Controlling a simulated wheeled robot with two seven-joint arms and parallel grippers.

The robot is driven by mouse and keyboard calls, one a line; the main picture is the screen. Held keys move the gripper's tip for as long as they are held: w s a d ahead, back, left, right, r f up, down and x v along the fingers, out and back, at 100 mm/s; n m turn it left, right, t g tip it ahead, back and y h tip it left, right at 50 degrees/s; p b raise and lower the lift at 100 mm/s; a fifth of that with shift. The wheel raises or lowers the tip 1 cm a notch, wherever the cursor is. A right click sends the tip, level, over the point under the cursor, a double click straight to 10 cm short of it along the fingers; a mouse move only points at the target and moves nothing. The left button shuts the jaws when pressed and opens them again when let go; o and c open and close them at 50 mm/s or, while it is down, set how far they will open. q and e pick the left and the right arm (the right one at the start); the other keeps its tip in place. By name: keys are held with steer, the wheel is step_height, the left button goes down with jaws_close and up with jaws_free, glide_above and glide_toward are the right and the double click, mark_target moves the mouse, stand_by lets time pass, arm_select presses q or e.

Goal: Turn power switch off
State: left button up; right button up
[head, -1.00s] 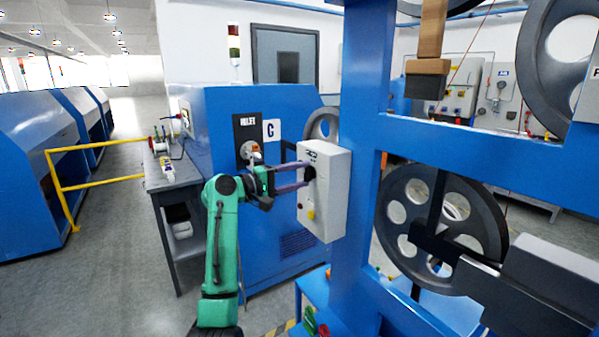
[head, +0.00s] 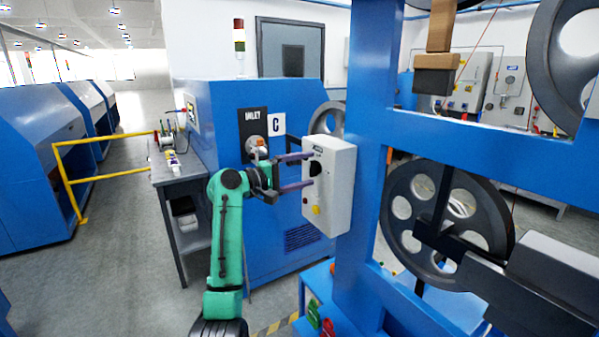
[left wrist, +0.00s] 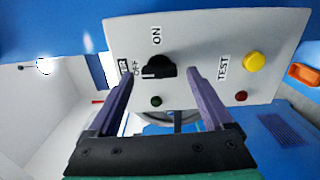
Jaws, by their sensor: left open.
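The power switch (left wrist: 157,68) is a black rotary knob on a light grey control box (head: 341,190). In the left wrist view, labels ON and OFF sit beside the knob; I cannot tell surely which one it points to. The knob also shows dark on the box's face in the head view (head: 315,167). My left gripper (head: 312,168) is open, its two purple fingers pointing at the box. In the left wrist view the fingers (left wrist: 158,80) stand on either side of the knob, apart from it. My right gripper is not in view.
A yellow button (left wrist: 254,61) marked TEST and a red light (left wrist: 240,96) are on the same panel, right of the fingers. A blue frame post (head: 368,130) stands close right of the box. A grey bench (head: 178,172) stands left of the arm.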

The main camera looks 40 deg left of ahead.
arm_select(q)
steer(key=b+v, duration=0.5)
steer(key=v, duration=0.9)
steer(key=shift+s+b, duration=0.25)
steer(key=shift+b, duration=0.1)
